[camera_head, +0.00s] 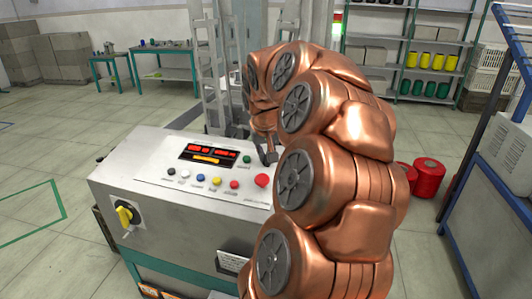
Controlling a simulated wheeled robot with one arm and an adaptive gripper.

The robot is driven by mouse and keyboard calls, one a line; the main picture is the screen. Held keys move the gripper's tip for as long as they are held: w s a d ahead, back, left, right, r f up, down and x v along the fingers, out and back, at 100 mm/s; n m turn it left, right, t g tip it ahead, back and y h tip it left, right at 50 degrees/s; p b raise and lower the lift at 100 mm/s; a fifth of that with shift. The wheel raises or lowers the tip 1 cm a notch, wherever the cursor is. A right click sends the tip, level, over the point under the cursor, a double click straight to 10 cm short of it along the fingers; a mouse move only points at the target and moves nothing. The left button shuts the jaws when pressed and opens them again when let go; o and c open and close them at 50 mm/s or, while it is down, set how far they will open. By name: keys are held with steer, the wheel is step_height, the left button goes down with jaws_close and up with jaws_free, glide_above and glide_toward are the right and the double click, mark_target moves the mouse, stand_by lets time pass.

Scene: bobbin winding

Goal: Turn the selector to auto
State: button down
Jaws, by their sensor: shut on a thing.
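The control panel (150,155) is the sloped grey top of a machine cabinet in the middle left of the view. My copper-coloured arm reaches over its right side. My gripper (268,156) is a small dark shape, low at the panel's upper right, just behind the red mushroom button (261,180). It is shut on a small part there, taken to be the selector. My arm and gripper hide that part, so its pointing direction cannot be read. A yellow rotary handle (125,215) is on the cabinet's front face, away from my gripper.
A lit red display (207,154), a green button (247,159) and a row of coloured buttons (201,178) are left of my gripper. A blue-framed rack (480,215) stands at the right. Red spools (429,178) lie behind my arm. The floor at left is clear.

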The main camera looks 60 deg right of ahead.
steer(key=shift+f+b, duration=0.15)
steer(key=shift+b, duration=0.6)
steer(key=m+b, duration=0.2)
steer(key=b, duration=0.1)
steer(key=shift+d+f, duration=0.1)
steer(key=shift+f, duration=0.1)
steer(key=m+b, duration=0.2)
steer(key=b, duration=0.2)
steer(key=shift+g+h, duration=0.3)
steer(key=shift+g, duration=0.1)
steer(key=m+b, duration=0.4)
steer(key=b, duration=0.1)
steer(key=shift+r+m+g+b, duration=0.1)
steer(key=shift+m+g+b, duration=0.2)
steer(key=shift+g+b, duration=0.1)
steer(key=shift+s+r+m+g+b, duration=0.15)
steer(key=shift+m+g+b, duration=0.25)
steer(key=shift+m+b, duration=1.25)
steer(key=shift+m, duration=0.25)
steer(key=c, duration=1.2)
jaws_free()
steer(key=shift+r, duration=0.1)
